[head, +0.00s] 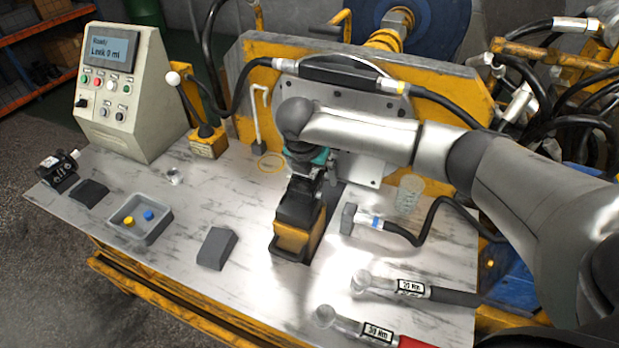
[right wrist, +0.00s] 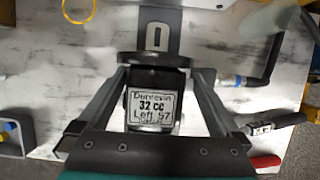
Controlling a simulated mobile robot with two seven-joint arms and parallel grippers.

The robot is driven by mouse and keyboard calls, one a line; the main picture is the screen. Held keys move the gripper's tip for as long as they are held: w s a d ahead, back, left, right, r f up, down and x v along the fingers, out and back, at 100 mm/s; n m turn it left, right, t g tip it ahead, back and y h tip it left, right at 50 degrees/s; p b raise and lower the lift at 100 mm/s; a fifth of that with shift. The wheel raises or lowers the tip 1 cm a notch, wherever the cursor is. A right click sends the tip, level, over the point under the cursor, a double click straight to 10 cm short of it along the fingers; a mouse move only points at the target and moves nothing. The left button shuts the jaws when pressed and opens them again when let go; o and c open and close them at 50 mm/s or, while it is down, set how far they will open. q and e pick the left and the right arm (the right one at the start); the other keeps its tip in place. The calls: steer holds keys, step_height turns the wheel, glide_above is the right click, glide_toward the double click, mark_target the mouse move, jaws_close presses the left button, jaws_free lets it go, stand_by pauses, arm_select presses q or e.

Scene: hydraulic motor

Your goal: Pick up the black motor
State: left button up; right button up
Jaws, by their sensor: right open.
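A black motor (right wrist: 158,110) with a white label reading "32 cc Left 97" sits between the two fingers of my right gripper (right wrist: 160,76) in the right wrist view. The fingers are open, one on each side of it; I cannot tell whether they touch it. In the head view my right gripper (head: 304,178) points down over the motor's dark body (head: 296,212), which stands at a yellow and black holder (head: 296,243) on the table. The gripper and wrist partly hide it. Another small black motor-like part (head: 58,170) lies at the table's far left. My left gripper is not in view.
A grey tray (head: 158,232) with yellow and blue caps and a grey block (head: 217,248) stand left of the holder. A hose fitting (head: 350,216) and two torque wrenches (head: 385,286) lie right. A control box (head: 122,95) and yellow-framed plate (head: 250,70) stand behind.

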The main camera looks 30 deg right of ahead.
jaws_close()
steer(key=shift+w+r, duration=0.15)
steer(key=shift+w, duration=0.05)
stand_by(0.6)
